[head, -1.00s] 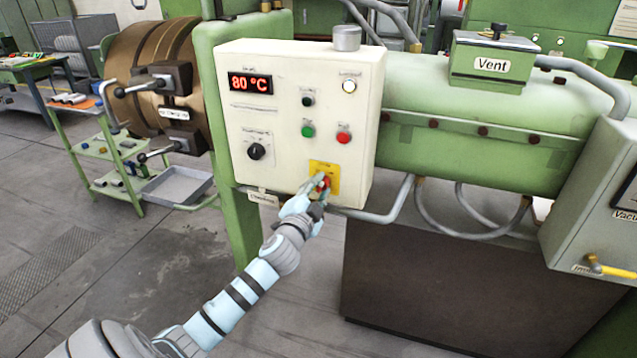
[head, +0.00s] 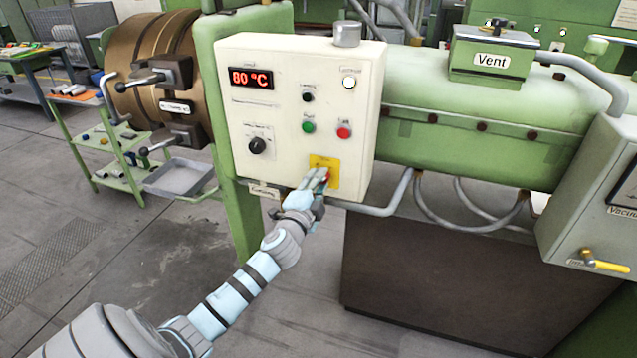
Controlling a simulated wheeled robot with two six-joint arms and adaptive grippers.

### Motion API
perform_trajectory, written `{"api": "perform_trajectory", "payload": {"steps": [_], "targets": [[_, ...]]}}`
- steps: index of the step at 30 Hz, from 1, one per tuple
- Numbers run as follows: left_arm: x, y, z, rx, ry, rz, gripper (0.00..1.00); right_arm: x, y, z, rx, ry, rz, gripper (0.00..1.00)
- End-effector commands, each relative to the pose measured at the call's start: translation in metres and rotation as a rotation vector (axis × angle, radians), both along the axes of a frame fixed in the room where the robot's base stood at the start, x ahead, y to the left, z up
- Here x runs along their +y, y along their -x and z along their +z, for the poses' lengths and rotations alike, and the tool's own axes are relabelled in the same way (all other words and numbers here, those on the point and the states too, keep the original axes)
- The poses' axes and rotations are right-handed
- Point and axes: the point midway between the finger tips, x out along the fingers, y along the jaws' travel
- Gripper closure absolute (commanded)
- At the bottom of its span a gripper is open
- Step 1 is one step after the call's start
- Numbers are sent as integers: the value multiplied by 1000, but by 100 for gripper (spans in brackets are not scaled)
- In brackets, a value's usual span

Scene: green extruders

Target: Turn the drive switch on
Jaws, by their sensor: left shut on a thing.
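The drive control panel (head: 286,185) is a cream box with a red 80 °C display, a black rotary knob (head: 257,146), a green button (head: 308,126) and a red button (head: 344,132). A yellow plate (head: 331,165) at its lower right carries a red switch, now mostly hidden by my fingers. I cannot read the switch's position. My right gripper is not in view.
A grey pipe (head: 376,215) runs just below the panel. A green barrel (head: 470,160) with a Vent box (head: 492,58) is to the right. A green trolley (head: 120,165) and a grey tray (head: 180,179) stand at left. The floor in front is clear.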

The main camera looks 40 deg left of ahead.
Motion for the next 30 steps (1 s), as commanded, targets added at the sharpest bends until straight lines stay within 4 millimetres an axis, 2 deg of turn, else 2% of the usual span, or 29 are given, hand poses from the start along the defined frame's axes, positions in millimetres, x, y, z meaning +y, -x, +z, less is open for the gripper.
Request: {"api": "perform_trajectory", "payload": {"steps": [1,2,5,14,17,20,27,30], "targets": [[0,0,0,0,-1,0,100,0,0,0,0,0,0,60],[0,0,0,0,-1,0,70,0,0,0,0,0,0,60],[0,0,0,0,-1,0,54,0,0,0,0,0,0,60],[0,1,0,0,0,0,53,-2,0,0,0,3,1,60],[-3,9,-1,2,1,0,53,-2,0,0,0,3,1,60],[-11,29,-1,3,-1,-2,53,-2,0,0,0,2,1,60],[-33,91,-1,4,-1,-2,53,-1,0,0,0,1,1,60],[-38,106,-1,3,0,-1,53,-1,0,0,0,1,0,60]]}}
